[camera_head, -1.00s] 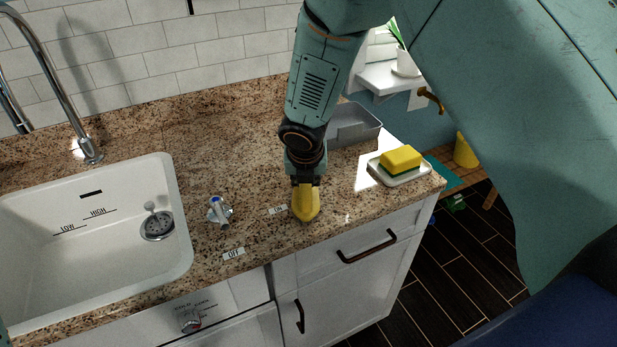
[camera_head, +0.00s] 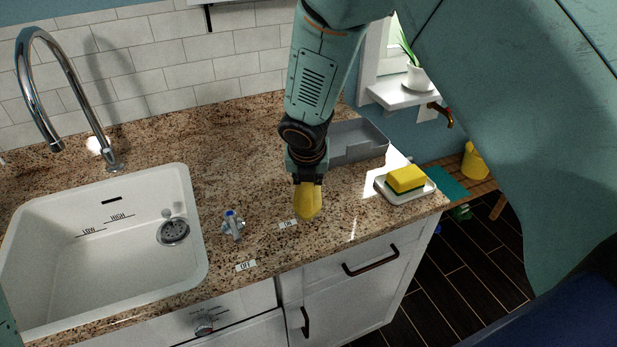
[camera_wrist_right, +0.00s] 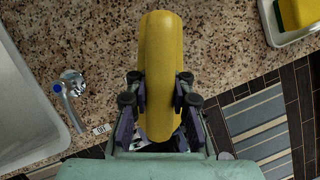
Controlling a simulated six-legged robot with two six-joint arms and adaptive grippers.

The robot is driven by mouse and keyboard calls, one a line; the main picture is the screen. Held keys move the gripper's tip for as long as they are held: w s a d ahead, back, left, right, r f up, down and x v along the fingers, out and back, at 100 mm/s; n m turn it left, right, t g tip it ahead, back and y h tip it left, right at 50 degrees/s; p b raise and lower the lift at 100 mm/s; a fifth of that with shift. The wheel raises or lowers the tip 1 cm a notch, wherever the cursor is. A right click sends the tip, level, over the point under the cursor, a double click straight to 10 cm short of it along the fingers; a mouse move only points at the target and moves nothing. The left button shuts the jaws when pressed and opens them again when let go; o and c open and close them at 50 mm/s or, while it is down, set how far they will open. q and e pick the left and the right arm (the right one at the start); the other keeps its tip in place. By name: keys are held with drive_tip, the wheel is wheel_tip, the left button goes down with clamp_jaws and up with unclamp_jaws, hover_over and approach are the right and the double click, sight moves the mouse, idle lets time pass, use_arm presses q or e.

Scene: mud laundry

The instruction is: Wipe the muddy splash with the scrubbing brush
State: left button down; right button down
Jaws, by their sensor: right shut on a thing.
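My right gripper (camera_head: 308,181) is shut on a yellow-backed thing that I take to be the scrubbing brush (camera_head: 308,204). It is over the countertop, right of the sink and beside the ON label. In the right wrist view the brush's rounded yellow back (camera_wrist_right: 160,45) sits between the fingers. Its underside is hidden, so I cannot tell whether it touches the counter. I cannot make out the muddy splash against the brown speckled counter (camera_head: 215,135). My left gripper is not in view.
A white sink (camera_head: 198,235) with a chrome faucet (camera_head: 72,85) is at left. A small valve handle (camera_head: 233,225) stands near the brush. A grey tray (camera_head: 358,142) is behind, and a white dish (camera_head: 421,193) with a yellow-green sponge (camera_head: 406,178) is at right, near the counter edge.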

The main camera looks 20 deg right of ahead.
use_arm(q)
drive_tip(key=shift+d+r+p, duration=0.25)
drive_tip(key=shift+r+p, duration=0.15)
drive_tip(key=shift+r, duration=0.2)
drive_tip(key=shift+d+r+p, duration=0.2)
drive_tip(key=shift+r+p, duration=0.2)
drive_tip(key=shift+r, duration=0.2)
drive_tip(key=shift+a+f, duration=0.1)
